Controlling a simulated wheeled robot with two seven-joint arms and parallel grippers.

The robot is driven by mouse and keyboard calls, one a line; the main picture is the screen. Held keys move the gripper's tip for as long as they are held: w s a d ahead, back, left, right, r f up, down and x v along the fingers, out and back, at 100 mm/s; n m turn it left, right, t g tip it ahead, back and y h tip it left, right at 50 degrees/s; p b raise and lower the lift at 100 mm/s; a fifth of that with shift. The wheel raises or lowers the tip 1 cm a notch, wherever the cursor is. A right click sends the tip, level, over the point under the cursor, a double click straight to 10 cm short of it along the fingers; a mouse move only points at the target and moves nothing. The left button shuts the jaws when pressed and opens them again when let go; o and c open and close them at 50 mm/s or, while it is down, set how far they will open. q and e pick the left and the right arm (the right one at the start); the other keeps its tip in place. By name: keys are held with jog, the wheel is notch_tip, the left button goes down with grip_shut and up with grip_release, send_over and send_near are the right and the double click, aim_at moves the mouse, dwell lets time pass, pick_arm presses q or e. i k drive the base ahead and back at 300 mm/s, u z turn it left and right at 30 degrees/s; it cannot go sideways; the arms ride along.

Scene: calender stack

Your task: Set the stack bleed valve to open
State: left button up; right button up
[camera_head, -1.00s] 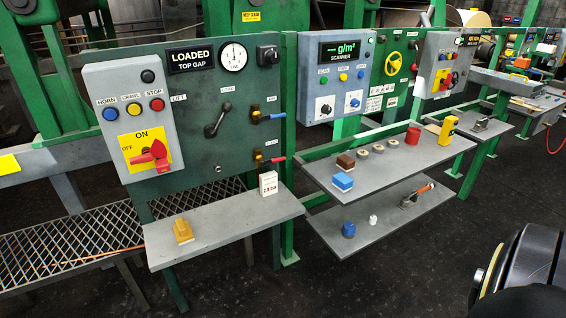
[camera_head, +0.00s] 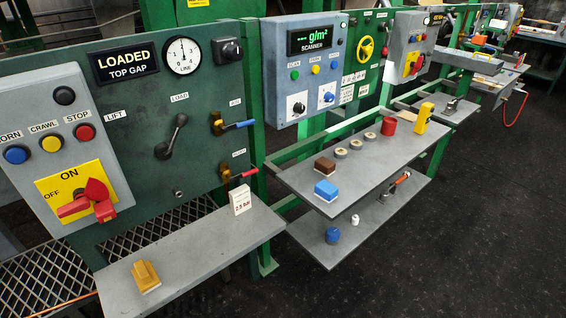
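Two small brass valves sit on the right side of the green panel. The upper valve has a blue lever (camera_head: 238,126) and the lower valve has a red lever (camera_head: 243,174). Both levers point to the right, close to level, with the red one rising slightly. Each valve has a small label above it; the print is too small to read surely, so I cannot tell for certain which is the stack bleed valve. A white card reading 2.5 bar (camera_head: 240,200) stands just below the red lever. Neither of my grippers is in view.
The panel also carries a grey load lever (camera_head: 173,137), a gauge (camera_head: 183,55) and a red ON/OFF switch (camera_head: 90,201). A shelf (camera_head: 200,250) juts out below, with a yellow block (camera_head: 146,276). A second bench (camera_head: 340,185) stands right; dark floor is clear at lower right.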

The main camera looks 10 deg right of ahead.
aim_at(243, 175)
jog(key=u, duration=0.2)
jog(key=i, duration=0.95)
jog(key=u, duration=0.6)
